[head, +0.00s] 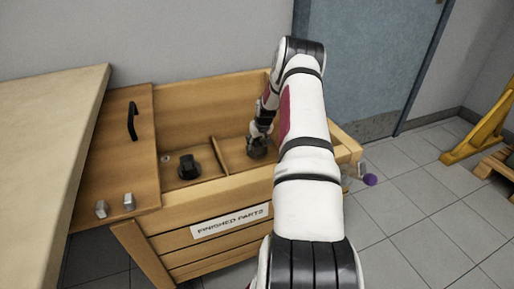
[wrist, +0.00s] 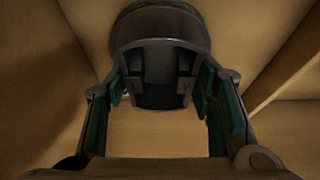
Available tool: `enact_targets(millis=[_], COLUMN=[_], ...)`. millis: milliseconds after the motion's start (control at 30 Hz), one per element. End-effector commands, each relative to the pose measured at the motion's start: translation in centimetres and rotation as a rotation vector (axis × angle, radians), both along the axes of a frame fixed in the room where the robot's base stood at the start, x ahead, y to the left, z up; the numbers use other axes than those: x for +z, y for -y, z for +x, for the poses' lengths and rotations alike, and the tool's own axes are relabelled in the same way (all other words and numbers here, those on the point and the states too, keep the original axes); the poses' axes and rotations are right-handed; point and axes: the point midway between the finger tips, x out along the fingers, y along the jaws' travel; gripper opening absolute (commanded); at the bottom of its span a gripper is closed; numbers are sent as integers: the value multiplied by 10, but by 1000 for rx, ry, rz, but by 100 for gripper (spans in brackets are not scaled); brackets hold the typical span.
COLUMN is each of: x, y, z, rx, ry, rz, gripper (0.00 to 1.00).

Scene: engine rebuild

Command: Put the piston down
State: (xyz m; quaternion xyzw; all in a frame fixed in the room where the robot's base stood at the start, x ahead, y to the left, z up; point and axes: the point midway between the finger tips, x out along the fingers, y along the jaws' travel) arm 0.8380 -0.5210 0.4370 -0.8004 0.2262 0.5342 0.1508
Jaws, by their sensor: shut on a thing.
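A dark grey piston (head: 258,153) is in the right-hand compartment of the wooden crate (head: 170,248) labelled "FINISHED PARTS". My gripper (head: 259,138) reaches down into that compartment and is shut on the piston. In the wrist view, the piston (wrist: 160,22) sits between the two fingers of my gripper (wrist: 162,88), with its hollow, open side facing the camera. Wooden compartment walls surround it. I cannot tell whether the piston touches the compartment floor. My arm hides the right end of the crate's inside.
Another dark part (head: 189,166) stands in the left compartment, beyond a wooden divider (head: 220,157). A wooden lid panel (head: 120,160) with a black handle (head: 132,121) covers the crate's left end. A table (head: 50,130) is at the left.

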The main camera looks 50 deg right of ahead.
Motion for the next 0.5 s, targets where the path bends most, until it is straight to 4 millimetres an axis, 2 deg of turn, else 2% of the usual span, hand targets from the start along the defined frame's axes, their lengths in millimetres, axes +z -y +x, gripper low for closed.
enact_targets(millis=[33, 100, 500], x=[-10, -17, -21], y=[0, 0, 0], z=[0, 0, 0], rx=[0, 1, 1], ry=[0, 1, 2], rz=[0, -1, -1], gripper=[5, 5, 5])
